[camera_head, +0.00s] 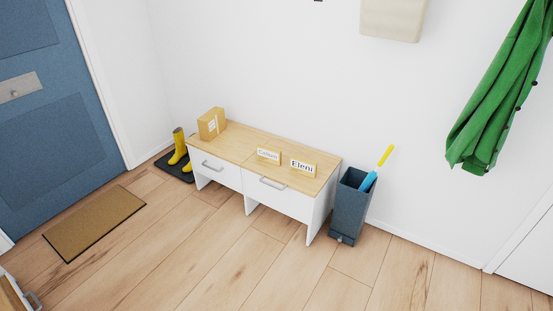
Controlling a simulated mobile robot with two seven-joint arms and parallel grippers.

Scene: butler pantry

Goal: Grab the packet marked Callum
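A low white bench (217,177) with a wooden top stands against the back wall. Two small tan name pieces are near the middle of its top. The left one (268,154) has pale, faint lettering that looks like "Callum", but it is hard to read. The right one (302,167) reads "Eleni" in dark letters. A brown cardboard box (211,124) with a whitish label sits at the bench's left end; its label is too small to read. Neither of my grippers is in view.
A dark bin (350,208) holding yellow and blue items stands right of the bench. Yellow boots (179,147) stand on a dark tray at its left. A brown doormat (94,222) lies by the blue door (50,100). The wooden floor before the bench is clear.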

